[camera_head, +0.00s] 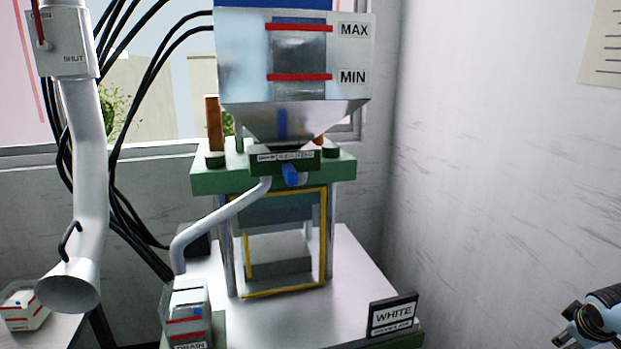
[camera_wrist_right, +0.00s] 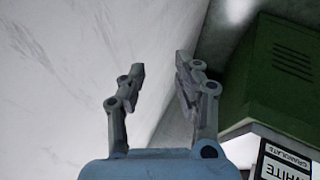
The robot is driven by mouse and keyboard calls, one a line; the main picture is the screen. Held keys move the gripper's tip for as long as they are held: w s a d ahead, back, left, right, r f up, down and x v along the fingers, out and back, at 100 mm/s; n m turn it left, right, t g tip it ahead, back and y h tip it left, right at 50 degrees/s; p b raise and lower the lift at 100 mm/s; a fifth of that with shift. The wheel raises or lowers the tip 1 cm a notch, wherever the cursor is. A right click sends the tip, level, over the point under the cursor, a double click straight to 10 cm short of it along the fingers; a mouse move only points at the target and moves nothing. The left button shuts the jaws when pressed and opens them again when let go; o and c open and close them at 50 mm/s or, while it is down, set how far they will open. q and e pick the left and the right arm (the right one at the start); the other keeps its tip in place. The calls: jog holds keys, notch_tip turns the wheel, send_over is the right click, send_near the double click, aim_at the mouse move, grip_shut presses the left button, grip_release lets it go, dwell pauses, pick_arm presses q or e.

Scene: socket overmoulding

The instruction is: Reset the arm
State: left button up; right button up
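My right gripper (camera_head: 570,338) shows at the lower right edge of the head view, by the bare wall and to the right of the machine's table. In the right wrist view the two fingers of my right gripper (camera_wrist_right: 160,72) stand apart with nothing between them. Behind them are a pale wall and floor. My left gripper is in neither view.
A moulding machine with a hopper (camera_head: 235,70) marked MAX and MIN stands on a table (camera_head: 355,275). A WHITE sign (camera_head: 392,315) stands at its front right corner. A drain box (camera_head: 188,312) and hanging duct (camera_head: 88,170) are left. A green cabinet (camera_wrist_right: 265,75) is right of the fingers.

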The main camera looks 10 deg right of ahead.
jog(key=s+f+g, duration=0.1)
jog(key=s+f, duration=0.3)
jog(key=s, duration=0.8)
jog(key=s+d+f+g, duration=0.1)
jog(key=s+f, duration=0.4)
jog(key=s, duration=0.6)
jog(key=s+f, duration=0.4)
jog(key=s, duration=0.8)
jog(key=s+a+f+m+y, duration=0.1)
jog(key=a+f, duration=0.3)
jog(key=a, duration=0.8)
jog(key=s+a+f+g+y+b, duration=0.15)
jog(key=a+f, duration=0.35)
jog(key=a, duration=0.8)
jog(key=s+a+f+m+t+y+p, duration=0.15)
jog(key=a+f, duration=0.25)
jog(key=a, duration=0.8)
pick_arm(q)
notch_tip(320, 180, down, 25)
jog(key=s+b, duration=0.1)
jog(key=b, duration=2.3)
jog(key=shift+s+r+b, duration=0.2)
jog(key=shift+b, duration=0.1)
pick_arm(e)
notch_tip(320, 180, down, 24)
jog(key=g, duration=0.1)
jog(key=shift+s+r+n, duration=0.15)
jog(key=shift+s+n, duration=0.15)
jog(key=shift+n, duration=0.15)
